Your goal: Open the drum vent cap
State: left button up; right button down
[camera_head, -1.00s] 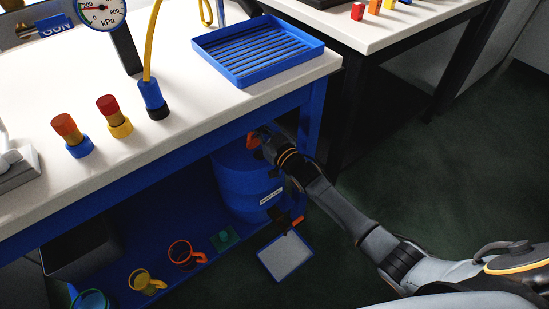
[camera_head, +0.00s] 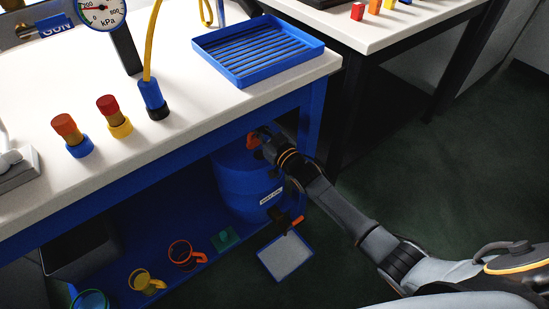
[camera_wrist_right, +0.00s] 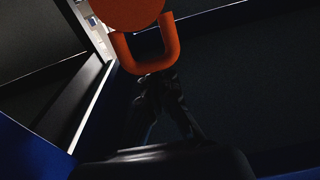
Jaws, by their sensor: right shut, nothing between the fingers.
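The blue drum (camera_head: 240,187) stands under the table on the lower shelf, with a white label on its side. Its red-orange vent cap (camera_head: 252,140) shows at the top, just below the table edge. In the right wrist view the cap (camera_wrist_right: 135,12) is a round orange disc with a U-shaped loop (camera_wrist_right: 150,52). My right gripper (camera_head: 262,148) is beside the cap, on its right. In the right wrist view its dark fingers (camera_wrist_right: 160,88) are shut and empty at the loop's lower end. I cannot tell whether they touch it. My left gripper is not in view.
The table's blue front beam (camera_head: 160,155) and leg (camera_head: 312,110) are close to my right arm. An orange-handled tap (camera_head: 294,222) is low on the drum above a grey tray (camera_head: 285,257). Several cups stand on the lower shelf. A blue slatted tray (camera_head: 258,50) is on the tabletop.

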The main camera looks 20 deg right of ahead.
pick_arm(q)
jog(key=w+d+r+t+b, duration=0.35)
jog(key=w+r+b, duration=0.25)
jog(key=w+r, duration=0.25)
pick_arm(e)
jog(key=f+b+v, duration=0.2)
jog(key=b+v, duration=0.3)
jog(key=v, duration=1.3)
jog(key=b+x, duration=0.2)
jog(key=x, duration=1.2)
jog(key=shift+b, duration=0.4)
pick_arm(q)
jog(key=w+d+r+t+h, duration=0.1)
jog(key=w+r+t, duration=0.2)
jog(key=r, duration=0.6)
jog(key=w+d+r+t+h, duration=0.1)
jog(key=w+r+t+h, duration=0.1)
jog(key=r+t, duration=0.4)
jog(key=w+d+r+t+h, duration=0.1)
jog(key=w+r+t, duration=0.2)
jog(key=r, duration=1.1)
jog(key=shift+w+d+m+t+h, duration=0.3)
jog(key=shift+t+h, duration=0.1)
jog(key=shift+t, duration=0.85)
pick_arm(e)
jog(key=shift+w+a, duration=0.15)
jog(key=shift+w, duration=0.05)
